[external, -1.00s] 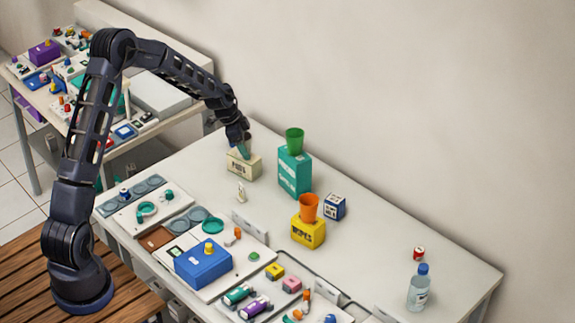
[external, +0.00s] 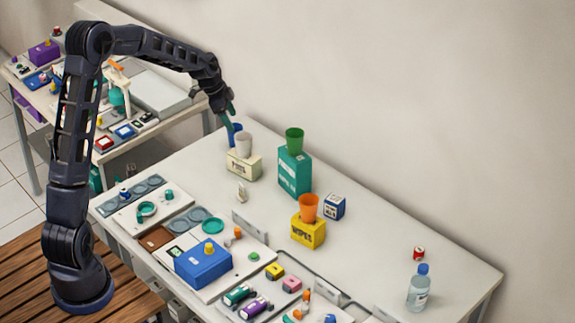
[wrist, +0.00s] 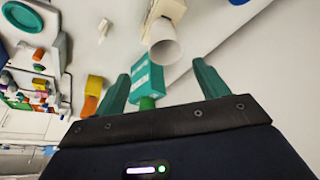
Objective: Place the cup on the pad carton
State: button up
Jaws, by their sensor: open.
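The cream pad carton (external: 243,166) stands on the white table near its far left end. A white cup (external: 244,145) stands upright on its top. In the wrist view the white cup (wrist: 164,45) and part of the carton (wrist: 172,9) show beyond my fingertips. My gripper (external: 230,117) is above and to the left of the cup, apart from it. Its teal fingers are spread with nothing between them in the wrist view (wrist: 161,72).
A blue cup (external: 235,130) shows just behind the white cup. A green cup (external: 294,139) stands on a teal box (external: 294,175) to the right. An orange cup (external: 309,205) stands on a yellow wipes box (external: 308,233). The back right tabletop (external: 390,215) is clear.

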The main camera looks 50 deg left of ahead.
jog(key=s+d+r+n+y, duration=0.1)
jog(key=s+d+r+n, duration=0.1)
jog(key=s+d+r, duration=0.65)
jog(key=s+d+r+n+y, duration=0.25)
jog(key=s+r, duration=0.65)
jog(key=s, duration=0.6)
jog(key=s+d+n, duration=0.1)
jog(key=s+n, duration=0.1)
jog(key=s, duration=1)
jog(key=s+d+n+t, duration=0.1)
jog(key=s+d+n, duration=0.1)
jog(key=s, duration=1)
jog(key=shift+s+r, duration=0.3)
jog(key=shift+r, duration=0.15)
